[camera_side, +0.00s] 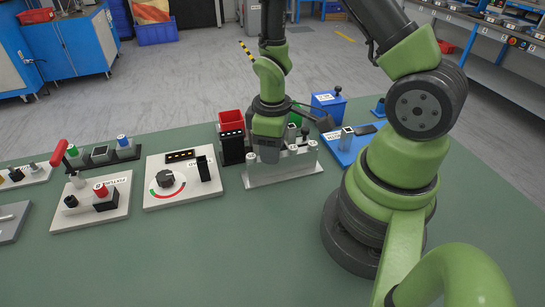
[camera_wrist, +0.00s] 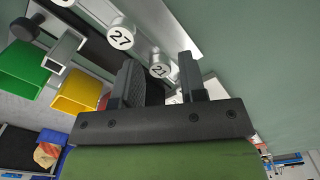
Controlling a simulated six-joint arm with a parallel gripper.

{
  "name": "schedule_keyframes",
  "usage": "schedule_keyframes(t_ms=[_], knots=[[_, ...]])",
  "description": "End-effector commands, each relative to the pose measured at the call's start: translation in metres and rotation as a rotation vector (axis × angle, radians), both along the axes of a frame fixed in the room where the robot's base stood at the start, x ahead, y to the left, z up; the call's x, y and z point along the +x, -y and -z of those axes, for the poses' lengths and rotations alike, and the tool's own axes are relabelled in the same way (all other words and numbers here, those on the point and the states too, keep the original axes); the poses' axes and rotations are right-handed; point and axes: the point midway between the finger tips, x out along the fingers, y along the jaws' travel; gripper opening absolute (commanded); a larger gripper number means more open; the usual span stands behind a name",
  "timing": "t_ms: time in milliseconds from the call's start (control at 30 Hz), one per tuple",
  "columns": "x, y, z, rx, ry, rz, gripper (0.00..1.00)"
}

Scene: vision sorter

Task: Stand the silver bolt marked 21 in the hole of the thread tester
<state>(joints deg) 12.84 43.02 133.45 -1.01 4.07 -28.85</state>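The silver bolt marked 21 (camera_wrist: 160,70) shows its round white-topped head in the wrist view, between the two fingers of my gripper (camera_wrist: 160,84). The fingers stand apart, and I cannot tell whether either touches the bolt. A second bolt marked 27 (camera_wrist: 120,38) is beside it, outside the fingers. In the side view my gripper (camera_side: 268,152) is low at the silver bolt rack (camera_side: 285,177), pointing down, and hides part of it. I cannot tell for sure which device is the thread tester; a white-based fixture with a red lever (camera_side: 92,213) stands at the left.
A white panel with a dial (camera_side: 182,200) lies left of the rack. A red bin (camera_side: 231,117) and a blue box (camera_side: 328,104) stand behind it. The wrist view shows green (camera_wrist: 20,70) and yellow (camera_wrist: 78,92) bins. The green table front is clear.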

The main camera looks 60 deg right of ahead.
Motion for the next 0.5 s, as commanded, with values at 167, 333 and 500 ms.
schedule_keyframes(t_ms=[167, 333, 500], knots=[[-0.0001, 0.0001, -0.0002, 0.0, 0.0, 0.0, 0.29], [-0.0001, 0.0001, -0.0003, 0.0, 0.0, 0.0, 0.03], [0.0005, 0.0002, -0.0032, 0.0, 0.002, -0.001, 0.03]])
